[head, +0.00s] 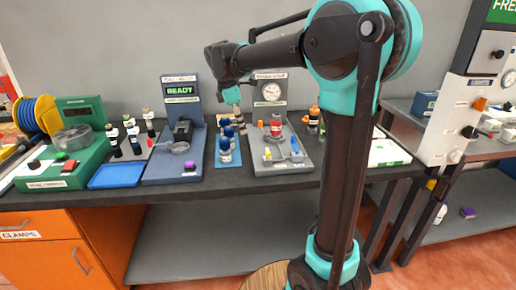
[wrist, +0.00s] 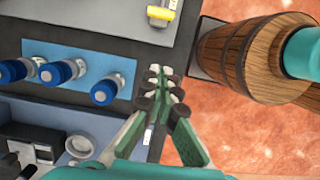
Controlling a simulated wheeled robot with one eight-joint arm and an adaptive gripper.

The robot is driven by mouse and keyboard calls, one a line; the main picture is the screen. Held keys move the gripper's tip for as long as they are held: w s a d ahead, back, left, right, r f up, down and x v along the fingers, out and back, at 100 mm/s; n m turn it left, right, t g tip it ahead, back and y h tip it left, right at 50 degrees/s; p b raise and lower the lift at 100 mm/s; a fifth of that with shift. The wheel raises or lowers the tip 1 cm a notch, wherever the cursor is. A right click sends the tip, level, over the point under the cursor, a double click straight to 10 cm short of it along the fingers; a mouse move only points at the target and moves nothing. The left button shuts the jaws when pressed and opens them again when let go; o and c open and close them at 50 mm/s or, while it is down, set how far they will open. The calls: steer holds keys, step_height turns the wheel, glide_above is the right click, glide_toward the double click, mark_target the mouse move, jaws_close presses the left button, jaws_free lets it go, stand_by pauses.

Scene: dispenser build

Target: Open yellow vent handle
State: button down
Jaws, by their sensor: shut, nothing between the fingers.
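A small yellow part (head: 268,155) sits at the front left of a grey station board (head: 262,166) that carries a red-topped piece and a gauge panel. A yellow part with a pale piece also shows at the top edge of the wrist view (wrist: 161,13); I take it for the vent handle, but its label is unreadable. My gripper (head: 240,114) hangs above the blue mat, left of the grey board. In the wrist view its fingers (wrist: 160,78) are together and empty, apart from the yellow part.
Blue-capped bottles (wrist: 58,72) stand on a blue mat (wrist: 122,70) beside my gripper. A blue-grey station with a READY screen (head: 180,89) is further left. A gauge panel (head: 270,90) rises behind the grey board. The dark table's front edge is close to my fingers.

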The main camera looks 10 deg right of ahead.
mark_target(268, 153)
steer(key=d+f, duration=0.1)
steer(key=f, duration=0.2)
steer(key=d+f, duration=0.2)
steer(key=f, duration=0.1)
steer(key=d+f, duration=0.2)
steer(key=f, duration=0.1)
steer(key=shift+d+f, duration=0.25)
steer(key=shift+f, duration=0.1)
steer(key=shift+d, duration=0.55)
